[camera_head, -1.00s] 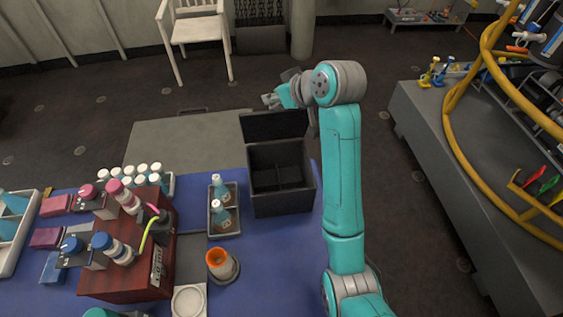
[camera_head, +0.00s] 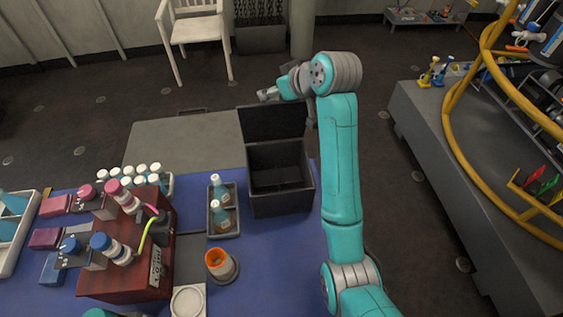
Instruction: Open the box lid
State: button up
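My arm rises at the right of the box and bends over at the top. My gripper (camera_head: 310,112) is mostly hidden behind my wrist, close to the lid's right edge. I cannot tell whether its fingers touch the lid or whether they are open or shut.
A reddish-brown rack (camera_head: 130,277) and white-capped bottles (camera_head: 136,172) are farther left. A grey bench (camera_head: 450,190) with yellow tubing is at the right.

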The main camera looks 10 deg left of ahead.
jog(key=shift+a+r, duration=0.15)
notch_tip(320, 180, up, 8)
dwell(1.2)
jog(key=shift+s, duration=0.1)
dwell(0.3)
